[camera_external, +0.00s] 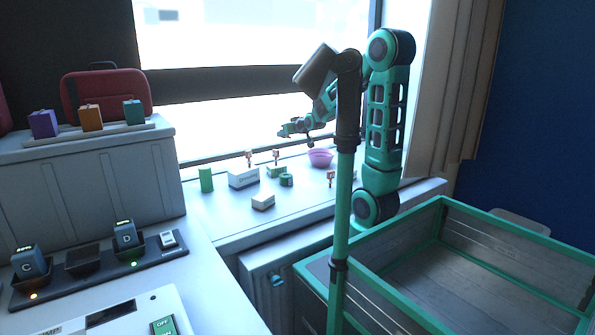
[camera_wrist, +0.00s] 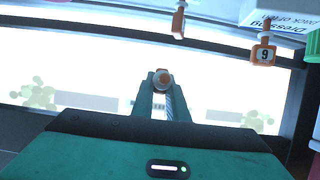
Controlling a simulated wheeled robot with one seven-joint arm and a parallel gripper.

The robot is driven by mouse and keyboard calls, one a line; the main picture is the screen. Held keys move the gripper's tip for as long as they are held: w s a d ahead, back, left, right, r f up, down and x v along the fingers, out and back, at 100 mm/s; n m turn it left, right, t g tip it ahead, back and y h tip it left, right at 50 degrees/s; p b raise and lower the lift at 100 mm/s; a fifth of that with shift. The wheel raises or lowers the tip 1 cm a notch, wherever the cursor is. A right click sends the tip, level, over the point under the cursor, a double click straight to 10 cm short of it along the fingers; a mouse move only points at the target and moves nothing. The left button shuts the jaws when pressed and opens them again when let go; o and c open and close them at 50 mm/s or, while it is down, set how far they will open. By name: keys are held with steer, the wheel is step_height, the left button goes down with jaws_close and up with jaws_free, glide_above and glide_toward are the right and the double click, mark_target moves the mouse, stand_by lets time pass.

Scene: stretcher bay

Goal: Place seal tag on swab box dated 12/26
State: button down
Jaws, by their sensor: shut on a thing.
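My gripper (camera_external: 287,132) is raised above the window sill, in front of the bright window. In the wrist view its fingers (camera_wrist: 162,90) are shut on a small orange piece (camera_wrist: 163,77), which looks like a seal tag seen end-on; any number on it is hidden. Another orange tag (camera_wrist: 264,52) marked 9 is in the wrist view, with one more (camera_wrist: 178,20) beside it. Small orange tags (camera_external: 249,157) also stand on the sill in the external view. A small pale box (camera_external: 263,202) lies at the sill's front; I cannot read a date on any box.
A green-framed cart (camera_external: 480,290) stands at right. The sill's front left is clear.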

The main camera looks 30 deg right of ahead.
steer(key=s+a+f+n+g+y, duration=0.15)
steer(key=s+a+n+y, duration=0.3)
steer(key=a, duration=0.85)
steer(key=s+a+f+n+g+y, duration=0.1)
steer(key=s+a+n+g+y, duration=0.3)
steer(key=a, duration=0.9)
steer(key=s+a+f+n+y, duration=0.2)
steer(key=s+a, duration=0.4)
steer(key=a, duration=0.7)
steer(key=s+a+n+g+y, duration=0.1)
steer(key=s+a+n+g, duration=0.25)
steer(key=s+a, duration=0.55)
steer(key=s+a+n+g+y, duration=0.2)
steer(key=s+a+n+g, duration=0.3)
steer(key=s, duration=0.9)
steer(key=s+a+n+g+h, duration=0.1)
steer(key=s+n+g+h, duration=0.55)
steer(key=s, duration=2.85)
steer(key=n+g+y, duration=0.2)
glide_above(214, 311)
steer(key=shift+m, duration=0.25)
step_height(214, 311, down, 6)
steer(key=shift+s+f, duration=0.1)
steer(key=shift+f, duration=2.05)
